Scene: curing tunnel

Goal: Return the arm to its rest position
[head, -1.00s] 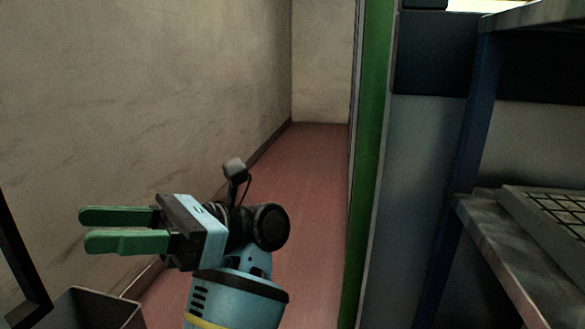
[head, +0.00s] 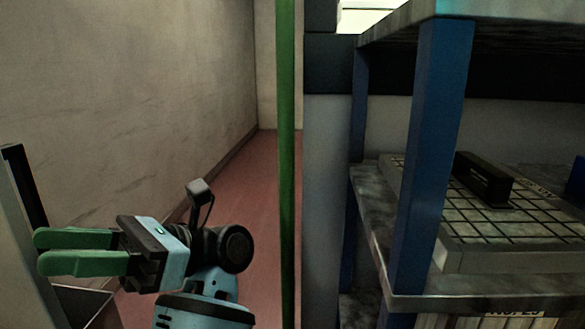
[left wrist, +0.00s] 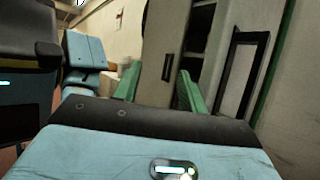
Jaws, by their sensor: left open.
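My left gripper (head: 78,251) shows at the lower left of the head view, at the end of my light blue arm. Its two green fingers point left, stand apart and have nothing between them. In the left wrist view the green fingers (left wrist: 182,92) also stand apart and empty, with a grey panel with a dark-framed opening beyond them. My right gripper is in neither view.
A blue-posted shelf rack (head: 430,150) stands at the right, holding a gridded tray (head: 500,256) with a black block (head: 483,179) on it. A narrow red floor (head: 257,200) runs between the wall (head: 130,90) and a green post (head: 287,130). A grey bin (head: 85,300) is below the gripper.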

